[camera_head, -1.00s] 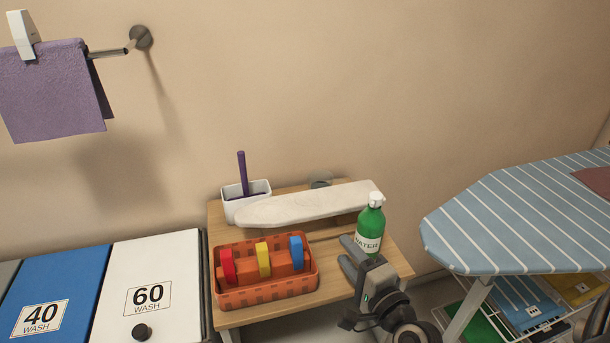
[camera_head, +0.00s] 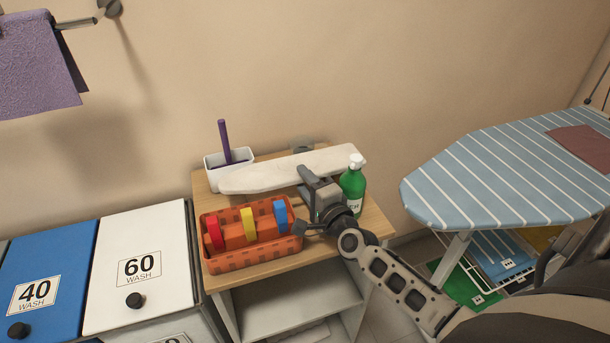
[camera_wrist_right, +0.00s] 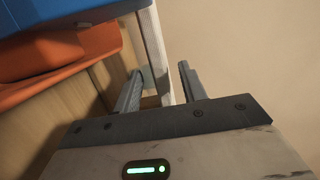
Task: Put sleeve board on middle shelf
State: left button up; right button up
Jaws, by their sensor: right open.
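The sleeve board (camera_head: 265,177), pale and long with a rounded left end, lies across the back of a small wooden-topped stand (camera_head: 262,270). My right gripper (camera_head: 306,178) is open at the board's front edge, left of the green bottle. In the right wrist view, a pale upright strip, seemingly the sleeve board's edge (camera_wrist_right: 152,50), shows between the open fingers of my right gripper (camera_wrist_right: 160,82). Whether they touch it I cannot tell. A pale shelf (camera_head: 285,303) shows under the stand's top; which level it is I cannot tell. My left gripper is out of view.
An orange basket (camera_head: 250,255) with coloured rings stands left of my right gripper. A green bottle (camera_head: 353,185) stands close at its right. A white holder (camera_head: 214,171) with a purple stick stands behind. A striped ironing board (camera_head: 480,180) is right; wash bins (camera_head: 140,255) are left.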

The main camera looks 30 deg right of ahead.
aim_at(287, 158)
jog(key=w, duration=0.4)
jog(key=shift+w+d, duration=0.15)
jog(key=shift+d, duration=0.25)
grip_shut()
jog(key=shift+r, duration=0.15)
jog(key=shift+r, duration=0.1)
